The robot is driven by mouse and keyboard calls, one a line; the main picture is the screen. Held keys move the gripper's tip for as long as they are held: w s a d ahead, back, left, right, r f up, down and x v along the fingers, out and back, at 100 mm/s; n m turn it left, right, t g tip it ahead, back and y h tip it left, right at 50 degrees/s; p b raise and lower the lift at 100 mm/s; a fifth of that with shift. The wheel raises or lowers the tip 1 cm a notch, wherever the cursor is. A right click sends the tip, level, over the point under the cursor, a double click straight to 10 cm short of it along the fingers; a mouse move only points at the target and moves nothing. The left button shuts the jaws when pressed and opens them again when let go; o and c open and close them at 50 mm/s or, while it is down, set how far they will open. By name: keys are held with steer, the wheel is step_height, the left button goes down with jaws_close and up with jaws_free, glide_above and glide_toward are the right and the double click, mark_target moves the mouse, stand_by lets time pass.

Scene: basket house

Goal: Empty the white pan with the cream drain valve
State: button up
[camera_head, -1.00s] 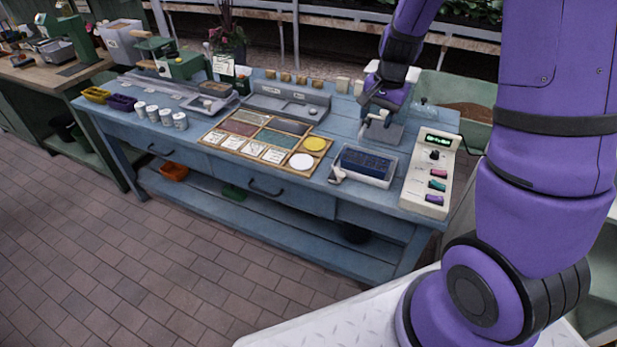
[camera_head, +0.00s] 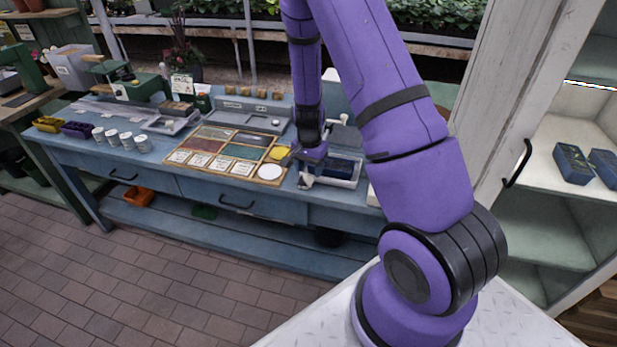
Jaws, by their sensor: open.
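The white pan (camera_head: 341,183) sits on the blue bench, holding something dark blue. Its right end lies close to my arm in the picture. The pale drain valve (camera_head: 306,181) is at the pan's left front corner. My gripper (camera_head: 304,167) is open and points down just above and around the valve's position. Whether the fingers touch the valve is too small to tell. My wrist and gripper hide the pan's left end.
A wooden tray of coloured squares (camera_head: 197,171) lies left of the pan, with a white disc (camera_head: 270,172) near its corner. Several white cups (camera_head: 126,141) stand further left. An open cabinet (camera_head: 540,225) with dark blue boxes stands at right. My arm hides the bench's right end.

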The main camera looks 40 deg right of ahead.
mark_target(309, 178)
steer(key=shift+f, duration=1.95)
steer(key=c, duration=0.9)
